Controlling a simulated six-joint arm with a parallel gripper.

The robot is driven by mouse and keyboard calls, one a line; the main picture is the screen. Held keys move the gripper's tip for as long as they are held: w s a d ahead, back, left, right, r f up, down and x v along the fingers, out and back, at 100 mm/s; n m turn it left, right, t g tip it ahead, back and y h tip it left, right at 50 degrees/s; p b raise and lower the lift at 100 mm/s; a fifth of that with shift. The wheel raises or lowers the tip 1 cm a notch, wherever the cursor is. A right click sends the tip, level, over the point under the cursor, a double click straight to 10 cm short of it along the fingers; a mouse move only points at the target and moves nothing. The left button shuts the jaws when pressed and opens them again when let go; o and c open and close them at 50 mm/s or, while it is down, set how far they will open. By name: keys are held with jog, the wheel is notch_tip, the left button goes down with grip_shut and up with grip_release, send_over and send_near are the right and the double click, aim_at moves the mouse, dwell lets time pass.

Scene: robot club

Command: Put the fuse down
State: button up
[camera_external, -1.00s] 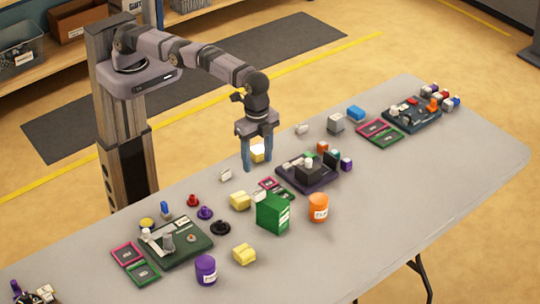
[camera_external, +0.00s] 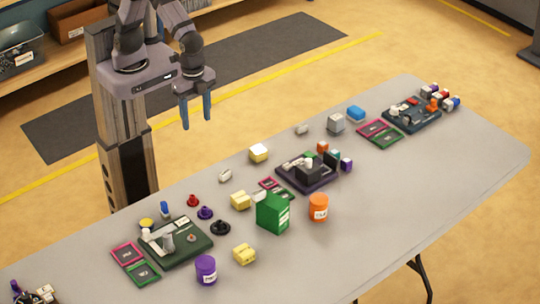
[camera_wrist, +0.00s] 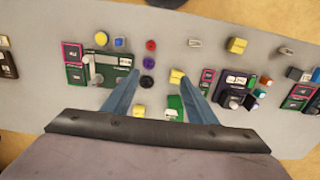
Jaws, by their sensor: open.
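A yellow block with a pale top (camera_external: 258,153), which may be the fuse, rests on the grey table near its back edge, left of and behind the dark middle device (camera_external: 318,182). It also shows in the wrist view as a yellow block (camera_wrist: 237,46). I cannot read a label that names it. My gripper (camera_external: 196,122) is open and empty, raised near my column, with its blue fingers pointing down and well apart from the block. In the wrist view, my gripper's fingers (camera_wrist: 161,76) are spread with nothing held between them.
Two more yellow blocks (camera_external: 240,200) (camera_external: 244,253) stand near a green box (camera_external: 272,213). An orange canister (camera_external: 318,207) and a purple canister (camera_external: 206,269) stand near the front. A green device (camera_external: 190,247) is at left. The right front table is clear.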

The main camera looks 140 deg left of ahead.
jog(key=s+f, duration=0.1)
jog(key=s, duration=0.7)
jog(key=s+d+f, duration=0.1)
jog(key=s+f, duration=0.1)
jog(key=s, duration=0.6)
jog(key=shift+s+d+f, duration=0.25)
jog(key=shift+s+d, duration=0.05)
notch_tip(320, 180, down, 3)
jog(key=b, duration=0.3)
jog(key=shift+o, duration=0.5)
dwell(0.4)
